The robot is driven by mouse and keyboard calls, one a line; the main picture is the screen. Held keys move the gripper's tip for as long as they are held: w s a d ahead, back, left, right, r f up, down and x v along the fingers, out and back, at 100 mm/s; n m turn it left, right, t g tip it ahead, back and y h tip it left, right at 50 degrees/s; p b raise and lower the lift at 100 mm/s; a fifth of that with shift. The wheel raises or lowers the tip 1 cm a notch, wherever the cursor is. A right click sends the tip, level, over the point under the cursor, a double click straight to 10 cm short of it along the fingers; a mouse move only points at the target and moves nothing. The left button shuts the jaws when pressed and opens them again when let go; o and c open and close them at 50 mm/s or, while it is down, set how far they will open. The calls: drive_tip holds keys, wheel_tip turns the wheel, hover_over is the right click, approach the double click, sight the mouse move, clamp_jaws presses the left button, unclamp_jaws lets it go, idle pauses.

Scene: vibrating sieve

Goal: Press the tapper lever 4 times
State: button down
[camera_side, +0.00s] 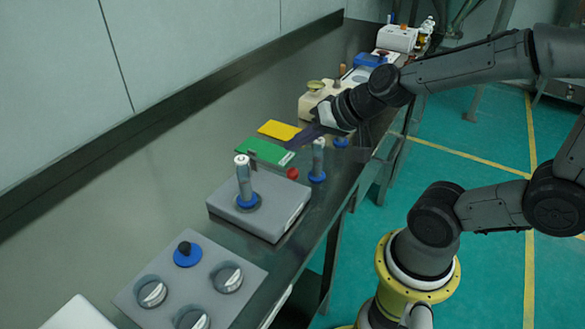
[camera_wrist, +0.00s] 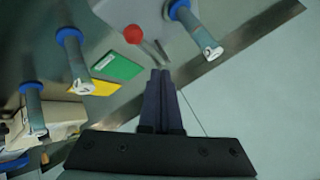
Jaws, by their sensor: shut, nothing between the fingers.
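My gripper (camera_side: 294,145) is shut and empty, its dark fingers pointing down-left over the bench near the green plate. In the wrist view the closed fingertips (camera_wrist: 160,73) lie below and right of a red ball knob (camera_wrist: 133,34), apart from it in the picture. The red knob (camera_side: 292,173) also shows in the side view beside a grey box (camera_side: 222,206); I cannot tell for sure whether it is the tapper lever's end. A handle with a blue collar (camera_side: 243,180) stands on that box. A similar handle (camera_side: 318,160) stands right of the knob.
A green plate (camera_side: 262,151) and a yellow plate (camera_side: 278,130) lie on the bench. A grey panel with several knobs (camera_side: 208,258) is at the near end. A beige device (camera_side: 311,101) stands beyond my gripper. The bench's right edge is close.

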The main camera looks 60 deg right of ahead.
sight(293, 170)
drive_tip(key=shift+f, duration=1.7)
drive_tip(key=shift+f, duration=0.15)
idle(0.7)
drive_tip(key=shift+f, duration=0.3)
drive_tip(key=shift+f, duration=1.25)
idle(1.8)
drive_tip(key=shift+r, duration=1.65)
drive_tip(key=shift+r, duration=2.5)
